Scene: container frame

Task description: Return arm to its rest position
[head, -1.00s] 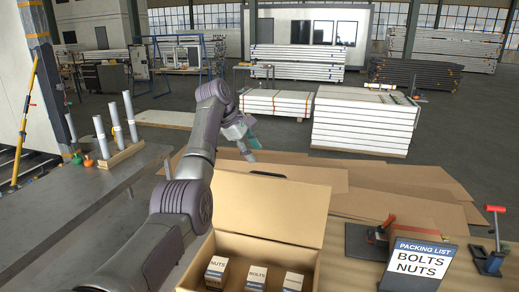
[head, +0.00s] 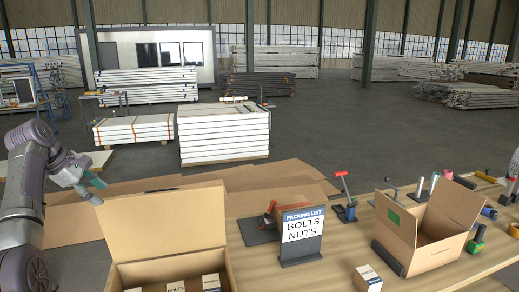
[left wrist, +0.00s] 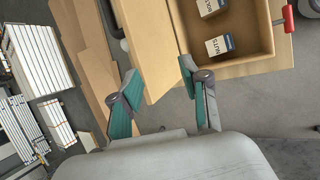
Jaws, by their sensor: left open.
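My left arm comes in at the left edge of the head view. Its left gripper (head: 97,190) has grey and teal fingers, spread and empty, left of the open cardboard box (head: 178,222) and above the flat cardboard. In the left wrist view the left gripper (left wrist: 160,76) shows two teal-padded fingers wide apart with nothing held. The box's raised flap (left wrist: 150,45) shows beyond and between them. My right gripper cannot be made out.
The box holds small cartons, one labelled NUTS (left wrist: 219,45). A packing list sign (head: 302,235) reads BOLTS NUTS. A second open box (head: 430,235) stands on the right, with a small carton (head: 367,279) in front. Several tools line the table's far edge.

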